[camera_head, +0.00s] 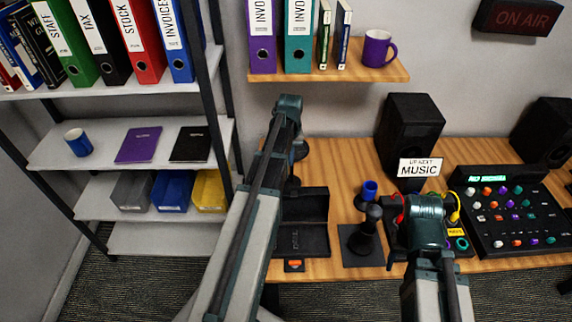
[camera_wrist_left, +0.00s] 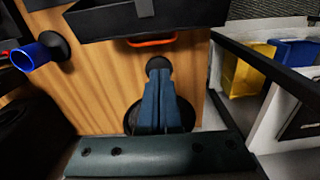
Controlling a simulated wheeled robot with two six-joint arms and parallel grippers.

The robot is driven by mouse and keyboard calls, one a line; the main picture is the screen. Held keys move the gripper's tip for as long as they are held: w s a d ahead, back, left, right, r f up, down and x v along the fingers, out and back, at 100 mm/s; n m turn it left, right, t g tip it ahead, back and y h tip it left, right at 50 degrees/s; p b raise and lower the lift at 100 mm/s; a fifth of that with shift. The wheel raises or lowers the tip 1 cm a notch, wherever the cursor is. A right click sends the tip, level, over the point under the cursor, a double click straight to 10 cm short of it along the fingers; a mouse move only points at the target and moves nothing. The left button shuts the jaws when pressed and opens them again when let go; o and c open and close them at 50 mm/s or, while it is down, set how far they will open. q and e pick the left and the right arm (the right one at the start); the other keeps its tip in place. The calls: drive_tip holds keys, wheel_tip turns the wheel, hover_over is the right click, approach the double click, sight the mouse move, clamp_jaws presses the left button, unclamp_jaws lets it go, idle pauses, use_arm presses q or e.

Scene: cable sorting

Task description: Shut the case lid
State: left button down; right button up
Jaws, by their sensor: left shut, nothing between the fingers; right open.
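The black case (camera_head: 302,240) lies open on the desk, its lid (camera_head: 305,203) raised at the back edge. My left arm covers the case's left side in the head view. In the left wrist view the case (camera_wrist_left: 105,22) is at the top, with an orange handle (camera_wrist_left: 152,41) on the edge facing my gripper. My left gripper (camera_wrist_left: 158,80) is shut and empty, behind the case and apart from it. In the head view its fingers are hidden by my arm. My right arm reaches over the cable area at right; its fingers are hidden.
A black stand with a blue top (camera_head: 370,188) is right of the case. Further right are coloured cables (camera_head: 455,207), a MUSIC sign (camera_head: 420,167), a mixer (camera_head: 510,215) and speakers (camera_head: 410,130). A shelf rack (camera_head: 135,235) stands at left. Bare wood (camera_head: 335,165) shows behind the case.

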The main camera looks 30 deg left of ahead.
use_arm(q)
drive_tip(key=shift+w+a+r, duration=0.1)
drive_tip(key=shift+w+a, duration=0.25)
drive_tip(key=shift+a, duration=0.4)
use_arm(e)
drive_tip(key=shift+w+a, duration=0.15)
drive_tip(key=shift+w, duration=0.15)
use_arm(q)
wheel_tip(320, 180, down, 10)
drive_tip(key=b, duration=1)
drive_tip(key=s+d, duration=0.1)
drive_tip(key=s+d+r+p, duration=0.1)
drive_tip(key=s, duration=0.1)
drive_tip(key=shift+r, duration=0.2)
use_arm(e)
wheel_tip(320, 180, down, 8)
drive_tip(key=shift+f, duration=0.25)
